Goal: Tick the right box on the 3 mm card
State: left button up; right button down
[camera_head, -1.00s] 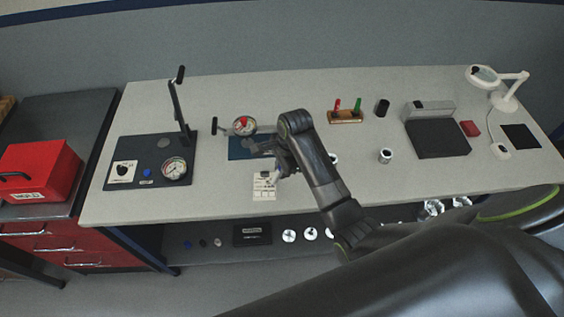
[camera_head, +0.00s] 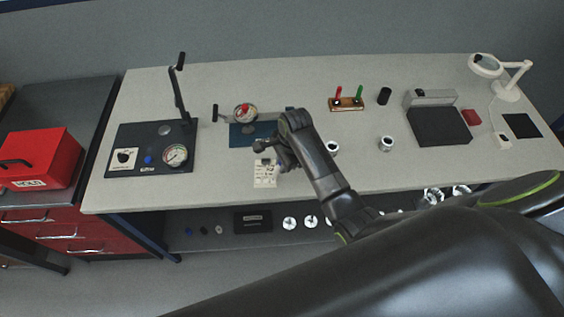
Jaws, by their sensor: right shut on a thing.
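The white card (camera_head: 265,179) lies flat near the front edge of the bench, with small dark print too small to read. My right gripper (camera_head: 277,161) is over the card's upper right part. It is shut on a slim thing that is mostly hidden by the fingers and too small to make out. I cannot tell whether its tip touches the card, nor whether a box bears a mark. My left gripper is out of view.
Behind the card is a blue plate (camera_head: 240,138) with a round gauge (camera_head: 245,113). A dark lever fixture (camera_head: 125,139) stands left. A wooden block (camera_head: 346,104) with red and green pieces and a dark pad (camera_head: 440,127) lie right. Bench left of the card is clear.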

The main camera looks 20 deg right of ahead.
jog(key=shift+f, duration=0.6)
dwell(1.8)
jog(key=shift+r, duration=3.55)
